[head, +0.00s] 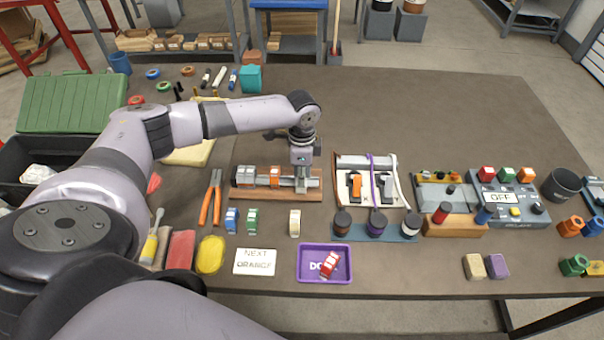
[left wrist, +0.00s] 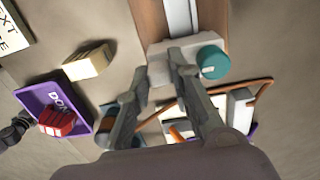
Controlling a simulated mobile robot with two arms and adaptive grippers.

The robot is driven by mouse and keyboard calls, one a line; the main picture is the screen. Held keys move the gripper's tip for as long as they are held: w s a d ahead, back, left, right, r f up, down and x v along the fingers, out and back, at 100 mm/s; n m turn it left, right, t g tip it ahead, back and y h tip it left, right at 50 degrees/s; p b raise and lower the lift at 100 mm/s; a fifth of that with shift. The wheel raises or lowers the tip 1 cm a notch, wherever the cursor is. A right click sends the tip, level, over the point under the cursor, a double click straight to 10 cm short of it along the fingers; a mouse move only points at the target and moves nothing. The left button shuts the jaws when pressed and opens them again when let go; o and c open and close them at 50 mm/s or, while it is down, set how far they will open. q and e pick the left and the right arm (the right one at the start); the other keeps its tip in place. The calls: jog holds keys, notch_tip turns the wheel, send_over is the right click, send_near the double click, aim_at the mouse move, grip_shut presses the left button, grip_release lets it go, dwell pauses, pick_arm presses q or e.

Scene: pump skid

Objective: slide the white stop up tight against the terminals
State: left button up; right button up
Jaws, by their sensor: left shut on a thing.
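The terminals (head: 248,176), grey and orange, sit on a metal rail on a wooden board in the head view. My left gripper (head: 302,181) points down over the right part of that rail. In the left wrist view its fingers (left wrist: 160,68) are closed on a whitish block (left wrist: 186,46), which looks like the white stop, with a teal round knob (left wrist: 213,61) beside it. Bare rail (left wrist: 181,16) shows beyond the block. In the head view the gripper mostly hides the stop, so I cannot tell the exact gap to the terminals. My right gripper is not in view.
A purple tray (head: 343,277) holding a red piece and a "NEXT ORANGE" card (head: 255,262) lie in front. Blue (head: 231,220), green (head: 252,219) and cream (head: 294,223) pieces stand before the board. A cable panel (head: 345,163) stands close on the right; pliers (head: 211,198) lie left.

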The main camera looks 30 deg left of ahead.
pick_arm(q)
grip_shut()
jog(key=shift+s+a+r+p, duration=0.1)
jog(key=shift+s+a+p, duration=0.15)
jog(key=shift+a+p, duration=0.1)
jog(key=s+a+p, duration=0.1)
jog(key=a, duration=0.1)
jog(key=s+a+p, duration=0.1)
jog(key=s+a, duration=0.1)
jog(key=a, duration=0.1)
jog(key=s+a+p, duration=0.1)
jog(key=a, duration=0.1)
jog(key=shift+s+a, duration=0.3)
jog(key=o, duration=0.9)
grip_release()
jog(key=shift+c, duration=0.2)
